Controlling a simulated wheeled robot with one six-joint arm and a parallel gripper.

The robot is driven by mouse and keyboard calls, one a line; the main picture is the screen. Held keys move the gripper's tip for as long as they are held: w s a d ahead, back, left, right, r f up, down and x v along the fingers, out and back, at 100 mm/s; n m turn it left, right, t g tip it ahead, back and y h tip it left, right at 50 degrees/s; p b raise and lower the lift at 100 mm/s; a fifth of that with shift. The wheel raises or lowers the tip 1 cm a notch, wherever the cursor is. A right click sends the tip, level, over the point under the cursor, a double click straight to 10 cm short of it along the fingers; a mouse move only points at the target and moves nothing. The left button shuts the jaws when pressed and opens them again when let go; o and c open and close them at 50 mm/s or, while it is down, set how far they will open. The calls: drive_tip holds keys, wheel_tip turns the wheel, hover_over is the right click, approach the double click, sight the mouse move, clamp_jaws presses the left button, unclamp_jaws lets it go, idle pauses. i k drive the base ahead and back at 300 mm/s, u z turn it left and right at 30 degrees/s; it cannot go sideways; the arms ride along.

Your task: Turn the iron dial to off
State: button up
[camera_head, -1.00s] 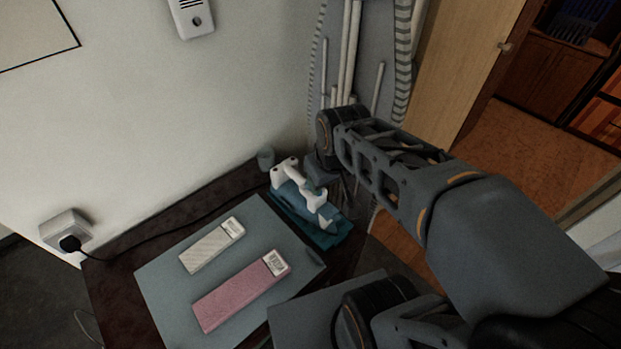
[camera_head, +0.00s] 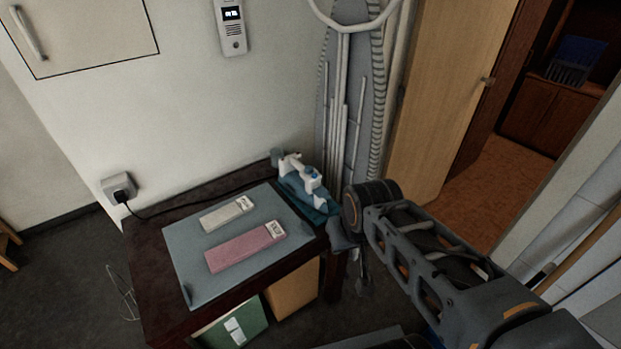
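The iron (camera_head: 305,188), white and teal with a blue part on top, rests at the far right corner of the dark table. Its dial cannot be made out at this size. My gripper (camera_head: 352,262) hangs to the right of the table edge, right of and nearer than the iron. It appears apart from the iron. Its fingers are small and dark, partly hidden by my wrist, and I cannot tell whether they are open or shut.
A grey mat (camera_head: 187,262) on the table (camera_head: 150,287) bears a pink box (camera_head: 243,248) and a white box (camera_head: 226,214). A cord runs to the wall socket (camera_head: 119,187). An ironing board (camera_head: 352,110) stands behind. A wooden door (camera_head: 440,100) is open at right.

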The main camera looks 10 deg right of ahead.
sight(309, 169)
drive_tip(key=u, duration=0.85)
drive_tip(key=i, duration=0.8)
drive_tip(key=z, duration=1.3)
